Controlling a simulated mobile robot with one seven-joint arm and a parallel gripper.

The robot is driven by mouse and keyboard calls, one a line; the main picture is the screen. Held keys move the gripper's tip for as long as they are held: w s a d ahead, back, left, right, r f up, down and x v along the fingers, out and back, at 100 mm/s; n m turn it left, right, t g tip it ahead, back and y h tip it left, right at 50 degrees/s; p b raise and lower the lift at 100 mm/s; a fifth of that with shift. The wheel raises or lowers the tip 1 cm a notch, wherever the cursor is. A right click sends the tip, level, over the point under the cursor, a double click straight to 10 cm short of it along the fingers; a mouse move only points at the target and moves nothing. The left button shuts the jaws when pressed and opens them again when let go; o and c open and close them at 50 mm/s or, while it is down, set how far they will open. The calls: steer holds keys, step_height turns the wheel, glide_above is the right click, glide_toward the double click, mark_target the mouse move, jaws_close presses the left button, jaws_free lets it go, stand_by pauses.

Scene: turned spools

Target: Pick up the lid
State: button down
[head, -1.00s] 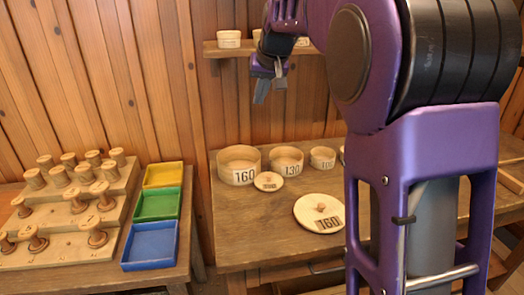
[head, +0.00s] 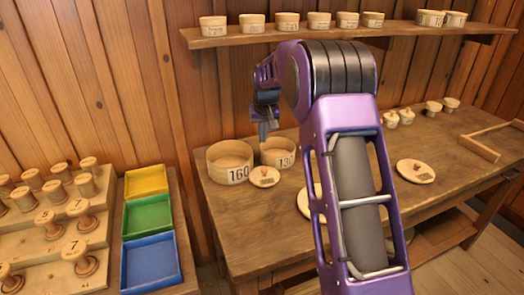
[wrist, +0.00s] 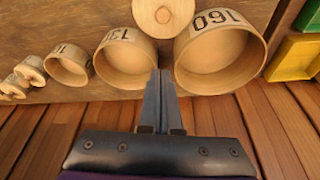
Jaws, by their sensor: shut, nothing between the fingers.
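Several round wooden lids lie on the table. A small knobbed lid (head: 264,177) lies in front of the open boxes marked 160 (head: 230,162) and 130 (head: 278,153). A larger lid (head: 304,204) is mostly hidden behind my arm. Another lid (head: 416,172) lies to the right of my arm. My gripper (head: 263,138) is shut and empty, pointing down over the area of the two boxes. In the wrist view, my fingertips (wrist: 160,74) appear between the 160 box (wrist: 218,78) and the 130 box (wrist: 124,75), with a small lid (wrist: 163,14) just beyond them.
A wall shelf (head: 330,34) with several small round boxes hangs behind. Yellow, green and blue trays (head: 150,262) and a stepped spool rack (head: 60,262) stand at the left.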

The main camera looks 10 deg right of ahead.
mark_target(262, 154)
steer(key=x, duration=0.9)
steer(key=shift+d+f, duration=0.1)
steer(key=shift+f, duration=0.3)
steer(key=shift+s+r, duration=0.25)
steer(key=shift+s, duration=1.7)
steer(key=shift+s+f, duration=0.1)
